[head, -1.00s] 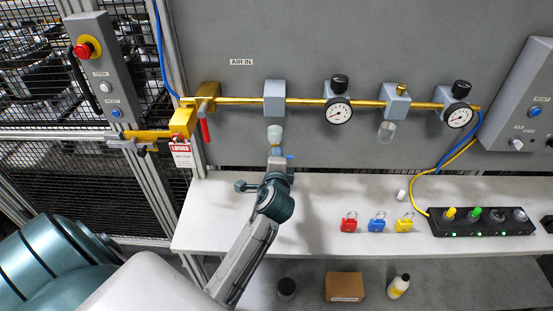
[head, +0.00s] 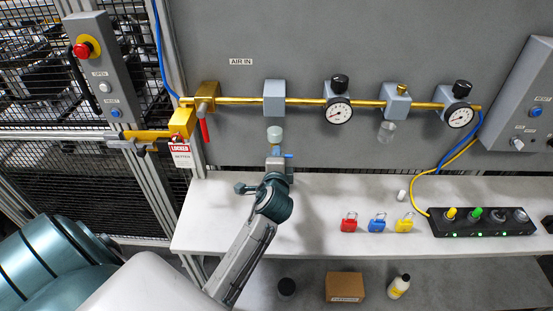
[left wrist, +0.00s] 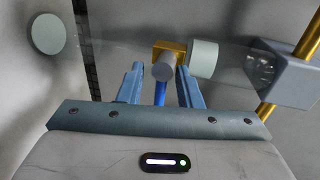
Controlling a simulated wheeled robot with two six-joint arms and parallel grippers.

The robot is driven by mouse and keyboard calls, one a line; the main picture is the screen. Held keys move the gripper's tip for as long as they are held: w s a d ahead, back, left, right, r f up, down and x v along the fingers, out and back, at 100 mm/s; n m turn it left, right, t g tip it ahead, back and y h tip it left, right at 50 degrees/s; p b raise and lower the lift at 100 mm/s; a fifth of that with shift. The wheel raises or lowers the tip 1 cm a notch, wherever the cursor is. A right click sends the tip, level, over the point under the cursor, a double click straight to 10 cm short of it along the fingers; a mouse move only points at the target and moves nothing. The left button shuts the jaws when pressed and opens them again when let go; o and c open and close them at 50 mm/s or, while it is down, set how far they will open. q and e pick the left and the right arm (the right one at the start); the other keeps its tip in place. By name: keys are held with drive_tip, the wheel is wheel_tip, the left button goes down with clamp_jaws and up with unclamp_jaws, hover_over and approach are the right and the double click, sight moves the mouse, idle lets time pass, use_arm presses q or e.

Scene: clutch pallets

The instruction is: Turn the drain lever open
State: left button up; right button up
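The drain lever is a blue handle (left wrist: 160,92) in the left wrist view, below a grey round knob (left wrist: 164,68) and a brass fitting (left wrist: 170,48). The fitting sits at the pale end cap (left wrist: 203,58) of the clear filter bowl. In the head view the bowl's pale bottom (head: 275,134) hangs under a grey-blue block (head: 275,99) on the brass pipe. My left gripper (left wrist: 160,68) is open, with its fingers either side of the lever and knob. I cannot tell whether a finger touches them. My right gripper is not in view.
A white bench (head: 320,190) lies below, with red (head: 349,223), blue (head: 377,223) and yellow (head: 404,223) padlocks. A red-handled valve (head: 204,129) and a locked tag (head: 181,155) are to the left. Gauges and another bowl (head: 386,132) hang to the right.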

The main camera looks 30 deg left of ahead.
use_arm(q)
drive_tip(key=b+v, duration=0.3)
drive_tip(key=v, duration=0.7)
drive_tip(key=shift+s+d, duration=0.2)
drive_tip(key=shift+s, duration=0.1)
drive_tip(key=shift+r, duration=0.1)
